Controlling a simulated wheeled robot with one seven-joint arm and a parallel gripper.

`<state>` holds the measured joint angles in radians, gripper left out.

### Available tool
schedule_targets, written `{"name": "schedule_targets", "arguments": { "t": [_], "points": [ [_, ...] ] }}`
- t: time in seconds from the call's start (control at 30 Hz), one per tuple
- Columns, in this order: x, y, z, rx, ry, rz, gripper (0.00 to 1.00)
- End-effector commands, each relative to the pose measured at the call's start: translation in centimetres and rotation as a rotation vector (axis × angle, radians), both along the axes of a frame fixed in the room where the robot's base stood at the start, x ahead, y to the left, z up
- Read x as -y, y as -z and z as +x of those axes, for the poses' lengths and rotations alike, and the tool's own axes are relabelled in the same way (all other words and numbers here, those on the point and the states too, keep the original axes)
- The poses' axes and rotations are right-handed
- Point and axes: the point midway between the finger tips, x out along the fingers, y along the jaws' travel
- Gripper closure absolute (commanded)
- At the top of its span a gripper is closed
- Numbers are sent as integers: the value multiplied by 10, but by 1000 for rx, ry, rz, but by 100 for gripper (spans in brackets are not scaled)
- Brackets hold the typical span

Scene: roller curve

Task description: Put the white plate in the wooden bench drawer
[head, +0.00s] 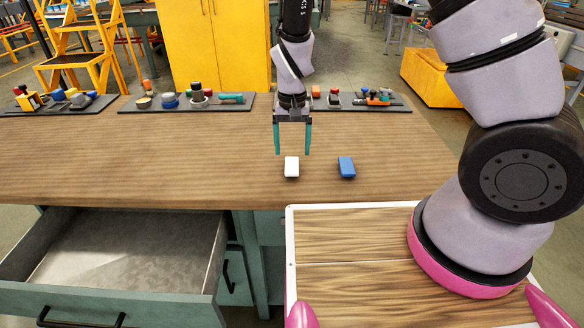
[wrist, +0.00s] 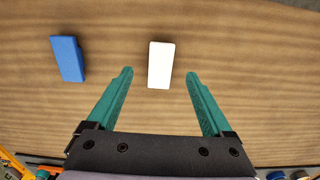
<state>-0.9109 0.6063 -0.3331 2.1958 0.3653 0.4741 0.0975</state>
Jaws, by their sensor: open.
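The white plate (head: 291,167) is a small white block lying on the wooden bench top, near its front edge. It also shows in the wrist view (wrist: 161,65), a little beyond and between my fingertips. My gripper (head: 292,153) is open and empty, pointing down above and just behind the plate; its teal fingers also show in the wrist view (wrist: 161,72). The bench drawer (head: 205,258) stands pulled open at the lower left, with a grey interior that looks empty. Its front carries a black handle.
A blue block (head: 346,167) lies right of the plate, and shows left of it in the wrist view (wrist: 67,59). Dark mats with tools, including one mat (head: 240,107), line the bench's back edge. The bench top (head: 150,160) is clear at left.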

Motion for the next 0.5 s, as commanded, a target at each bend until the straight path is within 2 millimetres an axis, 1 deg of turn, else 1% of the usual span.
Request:
{"name": "schedule_targets", "arguments": {
  "t": [0.03,0.23,0.4,0.5],
  "points": [
    [1,6,0,-1,0,-1,15],
    [0,21,-2,-1,0,-1,15],
    [0,48,-5,-2,1,-2,15],
    [0,59,-5,-1,2,-1,15]
  ]
}}
